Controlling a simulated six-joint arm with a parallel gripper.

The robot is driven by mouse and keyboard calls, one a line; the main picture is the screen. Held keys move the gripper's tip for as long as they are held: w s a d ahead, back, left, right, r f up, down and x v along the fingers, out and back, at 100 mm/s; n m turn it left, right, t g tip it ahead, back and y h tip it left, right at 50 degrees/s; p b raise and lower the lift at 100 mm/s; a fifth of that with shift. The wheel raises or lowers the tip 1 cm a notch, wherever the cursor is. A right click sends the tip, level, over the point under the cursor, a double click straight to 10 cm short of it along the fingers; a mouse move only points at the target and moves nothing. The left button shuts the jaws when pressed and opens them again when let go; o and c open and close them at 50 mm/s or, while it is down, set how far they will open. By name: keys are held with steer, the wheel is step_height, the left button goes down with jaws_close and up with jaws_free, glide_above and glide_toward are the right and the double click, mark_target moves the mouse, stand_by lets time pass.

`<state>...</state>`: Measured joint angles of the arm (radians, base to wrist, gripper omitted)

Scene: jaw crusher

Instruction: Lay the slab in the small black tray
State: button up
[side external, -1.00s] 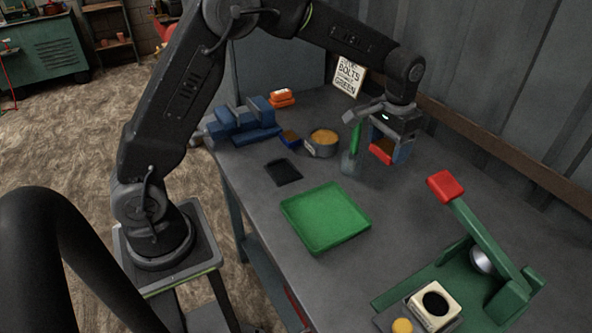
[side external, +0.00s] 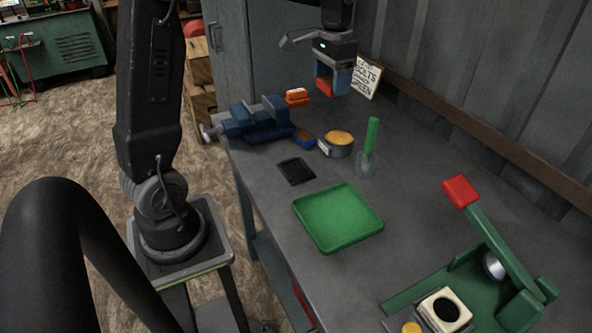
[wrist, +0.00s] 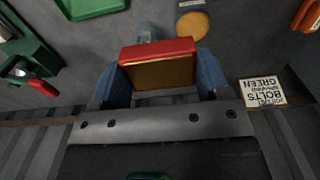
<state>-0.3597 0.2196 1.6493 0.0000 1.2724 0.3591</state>
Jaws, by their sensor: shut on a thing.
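My gripper (side external: 335,84) is raised well above the back of the bench. Its blue fingers are shut on the slab (wrist: 158,71), a block with a red edge and a brownish-orange face. In the wrist view the slab sits between the two fingers; in the side view only its red part (side external: 325,88) shows. The small black tray (side external: 296,171) lies flat on the bench, below and left of my gripper and apart from it. It looks empty.
A blue vise (side external: 258,124), a small blue box (side external: 305,139), a round tin (side external: 338,146) and a clear jar with a green handle (side external: 367,163) stand around the black tray. A green tray (side external: 338,217) lies in front; the green crusher (side external: 470,275) is at right.

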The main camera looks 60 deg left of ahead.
steer(key=s+a+f, duration=0.1)
steer(key=s+a, duration=0.4)
steer(key=s, duration=0.3)
steer(key=s+a, duration=0.5)
steer(key=s, duration=0.4)
glide_above(296, 170)
step_height(296, 170, down, 18)
steer(key=shift+f, duration=2.1)
steer(key=shift+f, duration=0.15)
